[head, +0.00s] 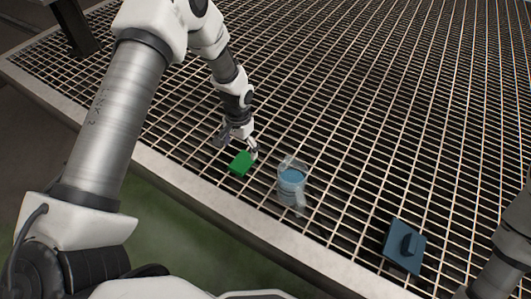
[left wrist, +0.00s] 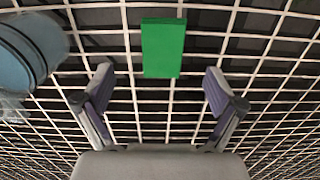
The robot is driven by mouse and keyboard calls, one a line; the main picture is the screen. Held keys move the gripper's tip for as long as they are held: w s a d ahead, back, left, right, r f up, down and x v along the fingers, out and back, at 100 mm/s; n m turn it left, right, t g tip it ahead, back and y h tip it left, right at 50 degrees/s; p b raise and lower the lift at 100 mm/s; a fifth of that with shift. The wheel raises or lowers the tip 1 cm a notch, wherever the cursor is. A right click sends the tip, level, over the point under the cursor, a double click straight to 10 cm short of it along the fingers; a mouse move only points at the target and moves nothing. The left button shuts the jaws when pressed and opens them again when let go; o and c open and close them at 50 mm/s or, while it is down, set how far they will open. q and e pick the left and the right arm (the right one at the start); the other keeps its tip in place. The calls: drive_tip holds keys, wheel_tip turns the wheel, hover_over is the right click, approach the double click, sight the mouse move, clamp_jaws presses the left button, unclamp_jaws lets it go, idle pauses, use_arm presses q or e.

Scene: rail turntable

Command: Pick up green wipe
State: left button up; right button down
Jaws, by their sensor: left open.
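The green wipe (head: 240,162) is a small bright green block lying on the metal grating, left of the middle in the head view. It also shows at the top centre of the left wrist view (left wrist: 163,47). My left gripper (head: 238,143) is just above and beside it. In the left wrist view the two fingers (left wrist: 158,88) are spread wide and empty, and the wipe lies ahead of the fingertips, between their lines. I cannot tell the exact height above the grating. My right gripper is outside the frames; only part of my right arm shows at the right edge.
A clear container with blue contents (head: 291,180) stands just right of the wipe; it shows at the left wrist view's upper left (left wrist: 30,52). A dark blue block with a handle (head: 405,247) lies at lower right. The grating's pale front edge (head: 185,200) is close by. Grating beyond is clear.

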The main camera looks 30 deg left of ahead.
sight(243, 160)
use_arm(q)
drive_tip(key=shift+w+a+f+b, duration=0.1)
drive_tip(key=shift+w+b, duration=0.2)
drive_tip(key=shift+w, duration=0.45)
drive_tip(key=shift+a+t, duration=0.1)
drive_tip(key=shift+t, duration=0.2)
drive_tip(key=shift+s+f+b, duration=0.15)
drive_tip(key=shift+s+b, duration=0.05)
drive_tip(key=shift+b, duration=0.15)
drive_tip(key=f+b, duration=0.1)
drive_tip(key=f, duration=0.2)
drive_tip(key=f+b, duration=0.2)
drive_tip(key=f, duration=0.1)
drive_tip(key=shift+w+f, duration=0.2)
drive_tip(key=shift+f, duration=0.2)
drive_tip(key=shift+r, duration=0.2)
drive_tip(key=shift+c, duration=0.6)
drive_tip(key=c, duration=0.9)
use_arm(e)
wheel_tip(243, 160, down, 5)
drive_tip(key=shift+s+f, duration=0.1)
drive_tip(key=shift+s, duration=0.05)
